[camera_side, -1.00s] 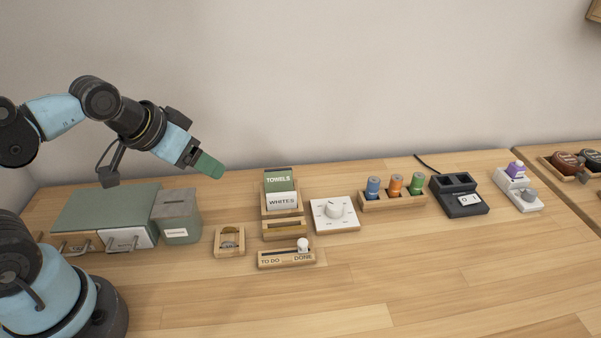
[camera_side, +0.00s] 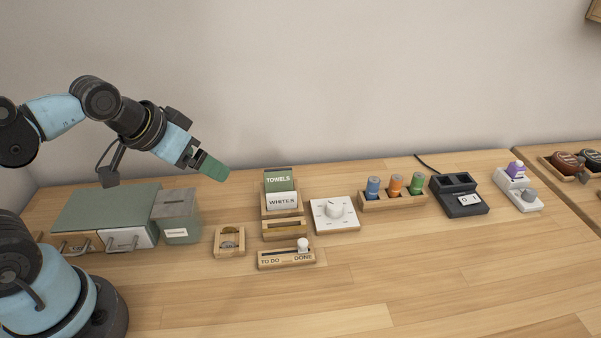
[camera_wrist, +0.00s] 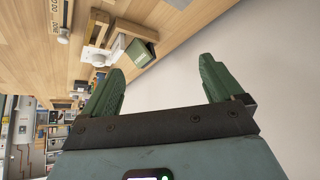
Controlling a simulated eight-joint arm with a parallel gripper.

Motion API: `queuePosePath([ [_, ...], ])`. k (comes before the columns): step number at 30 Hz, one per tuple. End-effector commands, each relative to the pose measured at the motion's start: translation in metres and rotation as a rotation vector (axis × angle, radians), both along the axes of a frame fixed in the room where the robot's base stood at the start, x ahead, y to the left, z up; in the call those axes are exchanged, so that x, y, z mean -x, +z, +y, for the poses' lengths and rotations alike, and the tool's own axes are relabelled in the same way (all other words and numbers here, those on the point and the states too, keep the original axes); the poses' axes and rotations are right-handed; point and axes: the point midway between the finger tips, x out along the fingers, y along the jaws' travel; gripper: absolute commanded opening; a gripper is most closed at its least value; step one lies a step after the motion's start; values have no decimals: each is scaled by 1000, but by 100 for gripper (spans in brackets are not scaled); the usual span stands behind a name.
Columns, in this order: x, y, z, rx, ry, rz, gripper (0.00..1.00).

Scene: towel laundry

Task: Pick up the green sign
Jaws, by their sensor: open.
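The green sign (camera_side: 278,180) is marked TOWELS and stands upright in the back of a small wooden holder (camera_side: 284,225). A white sign (camera_side: 282,201) marked WHITES stands in front of it and covers its lower part. In the wrist view the green sign (camera_wrist: 141,53) is near the top, beyond the fingers. My gripper (camera_side: 213,168) has green fingers and is up in the air, left of the sign and apart from it. In the wrist view my gripper (camera_wrist: 160,77) is open, with nothing between the fingers.
A white dial box (camera_side: 348,224) stands just right of the holder, and a TO DO/DONE slider (camera_side: 286,260) lies in front. The front of the table is clear.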

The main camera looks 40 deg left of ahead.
Motion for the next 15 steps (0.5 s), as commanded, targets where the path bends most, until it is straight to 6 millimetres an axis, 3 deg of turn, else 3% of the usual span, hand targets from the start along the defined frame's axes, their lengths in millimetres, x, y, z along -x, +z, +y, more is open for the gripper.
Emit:
queuePosePath([
  [8, -2, 2, -1, -15, -23, 8, 94],
  [11, -8, 7, -3, -72, -114, 36, 94],
  [15, -24, 20, -9, -215, -365, 110, 94],
])
